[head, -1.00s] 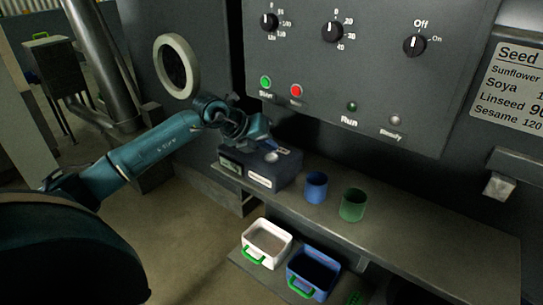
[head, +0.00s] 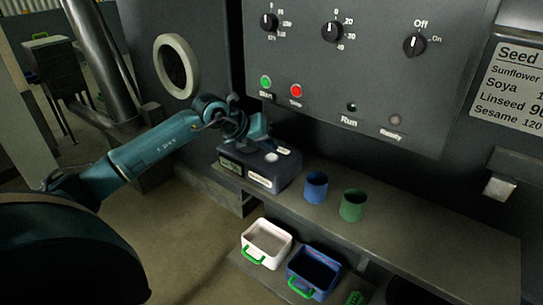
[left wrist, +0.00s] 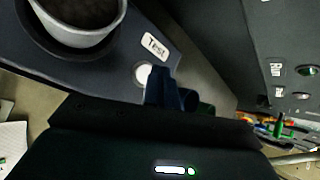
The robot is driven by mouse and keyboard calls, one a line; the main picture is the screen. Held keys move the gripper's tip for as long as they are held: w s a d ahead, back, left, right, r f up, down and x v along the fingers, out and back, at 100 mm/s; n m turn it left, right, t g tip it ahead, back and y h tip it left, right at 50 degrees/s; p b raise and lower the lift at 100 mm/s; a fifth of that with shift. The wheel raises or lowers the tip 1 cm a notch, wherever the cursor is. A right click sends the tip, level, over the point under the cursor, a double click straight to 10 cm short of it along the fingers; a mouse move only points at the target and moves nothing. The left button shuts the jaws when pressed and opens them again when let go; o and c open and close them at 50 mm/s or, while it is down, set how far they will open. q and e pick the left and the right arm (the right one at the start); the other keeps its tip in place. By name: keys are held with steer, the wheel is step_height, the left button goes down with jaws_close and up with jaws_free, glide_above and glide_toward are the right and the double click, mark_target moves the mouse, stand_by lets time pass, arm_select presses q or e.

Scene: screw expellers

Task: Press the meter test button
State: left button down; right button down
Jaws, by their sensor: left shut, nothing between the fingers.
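The meter (head: 285,178) is a dark blue-grey box at the left end of the shelf, with a small display and a pale label on its front. In the left wrist view the white button (left wrist: 143,73) sits beside a label reading "Test". My left gripper (head: 262,137) is shut and empty, just above and behind the button. In the left wrist view its fingertip (left wrist: 160,75) is close beside the button and partly overlaps its edge; I cannot tell whether they touch. My right gripper is not in view.
A blue cup (head: 316,186) and a green cup (head: 353,205) stand right of the meter on the shelf (head: 430,235). The control panel (head: 320,75) rises behind. A white bin (head: 267,240) and a blue bin (head: 313,270) sit lower down. A round cup (left wrist: 85,30) is on the meter.

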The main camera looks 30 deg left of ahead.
mark_target(268, 158)
arm_select(q)
steer(key=shift+f+b, duration=0.35)
steer(key=shift+f, duration=0.1)
steer(key=shift+f+b, duration=0.3)
steer(key=shift+f, duration=0.2)
stand_by(0.9)
steer(key=shift+r, duration=0.1)
steer(key=shift+r+p, duration=0.65)
steer(key=shift+r, duration=0.15)
step_height(268, 158, up, 5)
steer(key=p, duration=0.3)
steer(key=shift+p, duration=0.35)
